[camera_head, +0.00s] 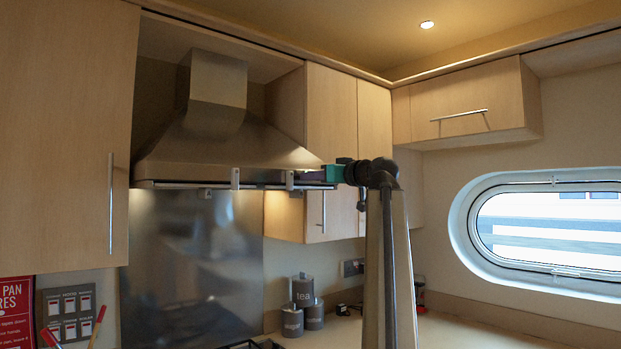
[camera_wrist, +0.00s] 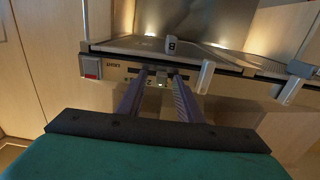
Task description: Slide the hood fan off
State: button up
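The steel range hood (camera_head: 210,140) hangs between wall cabinets in the head view. My gripper (camera_wrist: 160,78) points at this strip. Its two fingers are apart, one on each side of the knob, with no clear grip on it. In the head view my gripper (camera_head: 328,173) is at the hood's right front end, its fingertips hard to see.
A red switch (camera_wrist: 91,68) is left of the fingers. Pale clips (camera_head: 235,178) stand along the hood's front edge; one (camera_wrist: 205,77) is just right of my fingers. A cabinet (camera_head: 330,130) is close to the hood's right side. Canisters (camera_head: 303,305) stand on the counter below.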

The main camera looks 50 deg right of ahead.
jog(key=s+a+b, duration=0.2)
jog(key=s, duration=1.1)
jog(key=shift+s+b, duration=0.3)
jog(key=shift+s, duration=0.05)
jog(key=shift+c, duration=0.2)
jog(key=c, duration=0.7)
jog(key=shift+m, duration=0.3)
grip_shut()
jog(key=w+d+m+y+p, duration=0.2)
jog(key=d+m+y+p, duration=0.2)
jog(key=m, duration=1)
jog(key=d+p, duration=0.3)
jog(key=d, duration=0.2)
jog(key=shift+d+f+m+p, duration=0.25)
jog(key=shift+d+m+p, duration=0.05)
jog(key=shift+d+p, duration=0.1)
